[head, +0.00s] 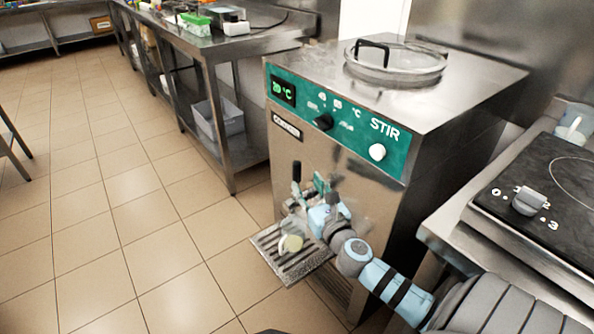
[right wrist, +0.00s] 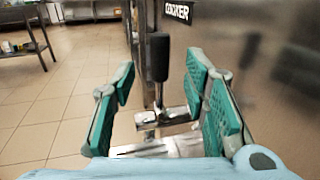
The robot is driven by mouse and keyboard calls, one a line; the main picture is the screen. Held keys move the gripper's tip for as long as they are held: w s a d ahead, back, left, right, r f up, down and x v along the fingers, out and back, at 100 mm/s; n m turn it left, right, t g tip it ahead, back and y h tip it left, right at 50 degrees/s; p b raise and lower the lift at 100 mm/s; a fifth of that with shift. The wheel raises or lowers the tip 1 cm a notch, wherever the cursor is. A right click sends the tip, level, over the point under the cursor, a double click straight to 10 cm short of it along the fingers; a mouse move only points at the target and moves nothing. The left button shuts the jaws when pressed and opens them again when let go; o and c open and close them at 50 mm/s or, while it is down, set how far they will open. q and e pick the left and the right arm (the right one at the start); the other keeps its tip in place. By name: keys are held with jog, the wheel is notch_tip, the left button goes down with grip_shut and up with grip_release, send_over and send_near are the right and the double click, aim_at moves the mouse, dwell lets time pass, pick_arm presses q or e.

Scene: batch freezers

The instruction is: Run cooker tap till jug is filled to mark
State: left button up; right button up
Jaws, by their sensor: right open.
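The cooker (head: 330,170) is a steel cabinet with a green panel. Its tap has a black upright handle (head: 296,171) on the front, above the drip tray. My right gripper (head: 318,190) is open in front of the tap. In the right wrist view, the black tap handle (right wrist: 160,57) stands upright between the spread green fingers of the right gripper (right wrist: 165,100), with gaps visible to both sides. A pale, see-through shape, probably the jug (head: 292,240), stands on the drip tray, partly hidden by my gripper. Its mark and fill level cannot be made out. My left gripper is not in view.
The slotted drip tray (head: 272,257) juts out below the tap. The green panel (head: 352,140) has a black knob, a white STIR knob and a green display. A hob (head: 540,195) is at the right. A steel table (head: 235,48) stands behind left. Tiled floor at left is clear.

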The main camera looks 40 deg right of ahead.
aim_at(299, 173)
jog(key=x, duration=0.8)
jog(key=shift+f+b, duration=0.1)
jog(key=shift+b, duration=0.25)
grip_shut()
